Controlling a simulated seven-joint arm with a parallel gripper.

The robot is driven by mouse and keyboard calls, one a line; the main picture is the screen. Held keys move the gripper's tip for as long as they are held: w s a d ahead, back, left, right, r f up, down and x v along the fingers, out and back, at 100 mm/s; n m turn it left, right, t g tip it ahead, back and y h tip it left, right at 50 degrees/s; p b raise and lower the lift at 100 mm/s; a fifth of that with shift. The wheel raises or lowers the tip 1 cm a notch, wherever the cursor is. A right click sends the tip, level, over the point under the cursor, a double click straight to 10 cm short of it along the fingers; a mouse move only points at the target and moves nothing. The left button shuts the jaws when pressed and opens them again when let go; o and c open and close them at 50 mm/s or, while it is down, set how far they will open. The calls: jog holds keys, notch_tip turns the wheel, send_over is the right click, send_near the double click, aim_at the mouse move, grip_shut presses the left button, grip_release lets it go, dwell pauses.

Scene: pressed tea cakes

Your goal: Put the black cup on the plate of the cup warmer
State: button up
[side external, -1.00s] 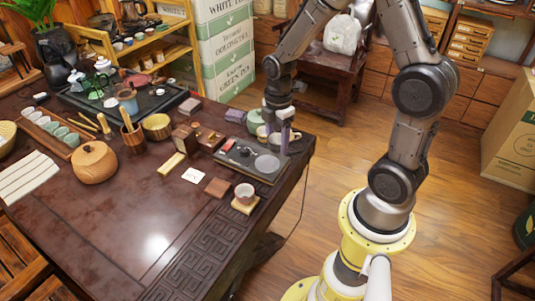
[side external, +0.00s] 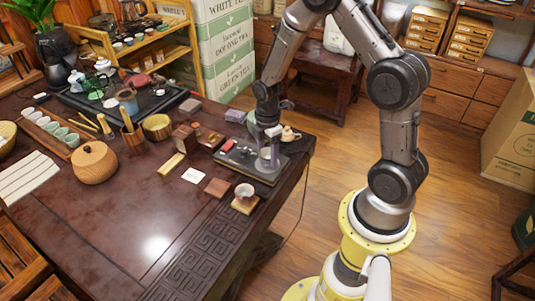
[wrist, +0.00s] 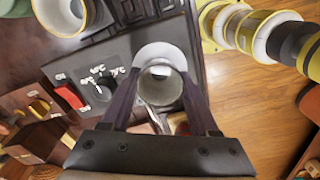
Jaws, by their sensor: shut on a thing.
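The cup warmer (side external: 232,158) is a dark flat box near the table's right edge. In the wrist view its panel (wrist: 120,60) shows a red switch and a dial. Its pale round plate (wrist: 160,52) is partly covered by the cup. My gripper (side external: 268,165) is over the plate end of the warmer. In the wrist view its two purple fingers are shut on the cup (wrist: 160,86), whose open mouth and greyish inside face the camera. The cup overlaps the plate's near part; I cannot tell whether it touches it. The cup is hardly visible in the side view.
A white cup (side external: 244,190) stands on a wooden coaster (side external: 244,206) in front of the warmer. A small teapot (side external: 290,134) stands behind it, close to the gripper. Wooden boxes (side external: 184,138) stand to the left. The table's front middle is clear.

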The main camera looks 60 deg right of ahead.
jog(key=shift+f, duration=0.15)
jog(key=o, duration=1.3)
jog(key=shift+o, duration=0.2)
notch_tip(320, 180, up, 12)
jog(key=s+a+r+m+t, duration=0.1)
jog(key=s+a+r+m, duration=0.25)
jog(key=r, duration=0.25)
jog(key=s+a+r+m+t, duration=0.2)
jog(key=s+r+m, duration=0.1)
jog(key=s+r, duration=0.15)
jog(key=s+a+r+m+t, duration=0.2)
jog(key=s+a+r+m, duration=0.1)
jog(key=s+m, duration=0.4)
jog(key=s+a, duration=0.1)
jog(key=s, duration=0.1)
jog(key=shift+s+r+t, duration=0.3)
jog(key=shift+r, duration=0.1)
